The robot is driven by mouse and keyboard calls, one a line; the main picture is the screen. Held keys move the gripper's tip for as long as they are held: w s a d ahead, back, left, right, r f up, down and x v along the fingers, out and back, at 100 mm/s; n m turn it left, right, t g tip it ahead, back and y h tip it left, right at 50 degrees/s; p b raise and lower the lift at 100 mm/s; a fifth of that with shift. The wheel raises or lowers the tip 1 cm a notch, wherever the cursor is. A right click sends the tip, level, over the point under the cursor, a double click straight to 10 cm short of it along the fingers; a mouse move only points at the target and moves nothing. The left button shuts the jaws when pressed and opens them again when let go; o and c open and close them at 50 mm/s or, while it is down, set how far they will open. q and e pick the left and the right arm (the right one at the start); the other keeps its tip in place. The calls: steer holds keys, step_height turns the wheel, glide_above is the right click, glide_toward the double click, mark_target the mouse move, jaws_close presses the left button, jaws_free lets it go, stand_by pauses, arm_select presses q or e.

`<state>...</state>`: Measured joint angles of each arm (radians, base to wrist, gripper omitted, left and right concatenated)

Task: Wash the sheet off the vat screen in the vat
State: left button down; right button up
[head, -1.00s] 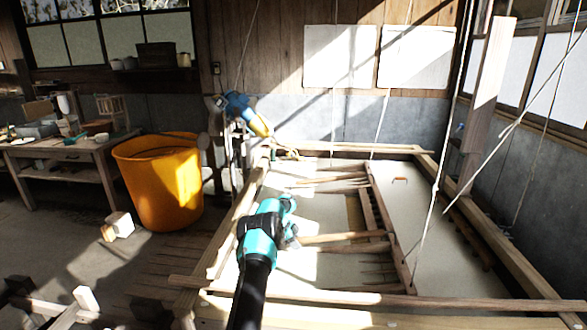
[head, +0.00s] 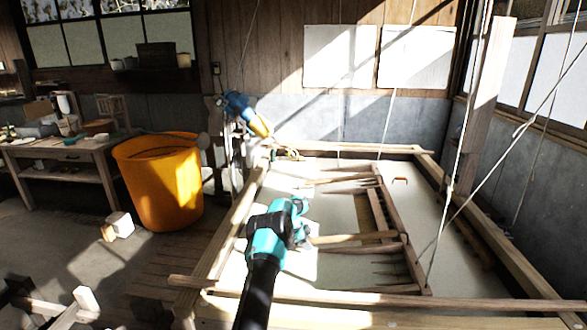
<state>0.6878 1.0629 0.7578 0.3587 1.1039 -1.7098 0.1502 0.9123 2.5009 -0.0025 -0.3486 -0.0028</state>
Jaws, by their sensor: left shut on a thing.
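The vat (head: 490,235) is a wide wooden-rimmed tank filled with pale liquid. The vat screen, a wooden frame, hangs on ropes low inside it; its right-hand rail (head: 398,225) runs front to back. A wooden handle bar (head: 365,238) reaches left from this rail, with thin dark prongs near it. My left gripper (head: 303,228) is over the left part of the vat, shut at the left end of that bar. The fingertips are partly hidden by its teal body. I cannot make out a separate sheet against the pale surface.
A yellow tub (head: 165,185) stands left of the vat, near a workbench (head: 65,155). Ropes (head: 452,160) hang over the right side. A wooden post (head: 485,105) stands at the right.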

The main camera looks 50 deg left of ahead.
arm_select(q)
steer(key=shift+s+a+f, duration=0.1)
steer(key=shift+s, duration=0.05)
steer(key=s+a, duration=0.4)
steer(key=shift+a, duration=0.15)
steer(key=shift+w, duration=0.1)
steer(key=shift+w+d, duration=0.95)
steer(key=shift+d, duration=0.2)
